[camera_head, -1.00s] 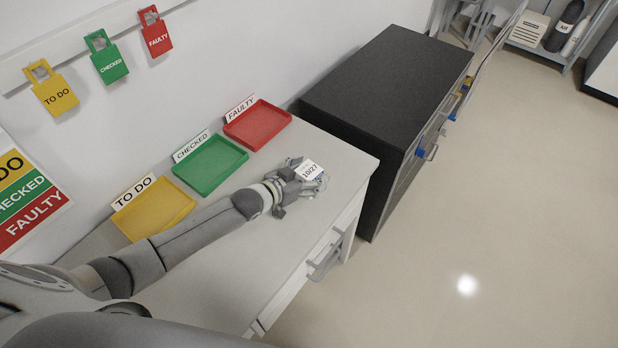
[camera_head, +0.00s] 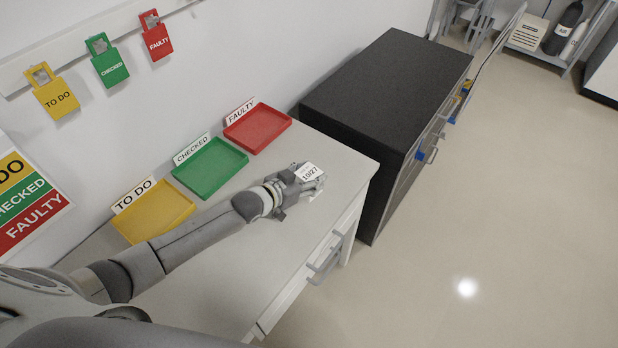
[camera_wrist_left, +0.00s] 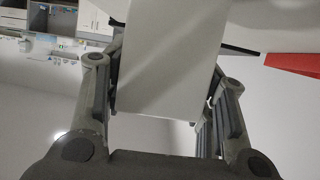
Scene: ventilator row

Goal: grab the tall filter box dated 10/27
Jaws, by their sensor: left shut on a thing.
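The filter box (camera_head: 309,172) is white and carries the date 10/27 on its top face. It is at the right end of the counter in the head view. My left gripper (camera_head: 298,186) is shut on it, with the fingers on either side. In the left wrist view the box (camera_wrist_left: 172,60) shows as a plain pale face between the two fingers of my left gripper (camera_wrist_left: 165,95). The gripper hides the box's lower part in the head view, so I cannot tell whether it touches the counter. My right gripper is not in view.
On the counter (camera_head: 265,235) a yellow TO DO tray (camera_head: 150,215), a green CHECKED tray (camera_head: 212,168) and a red FAULTY tray (camera_head: 258,130) stand along the wall. A dark cabinet (camera_head: 385,85) adjoins the counter's right end. Coloured tags hang on the wall. The floor at right is clear.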

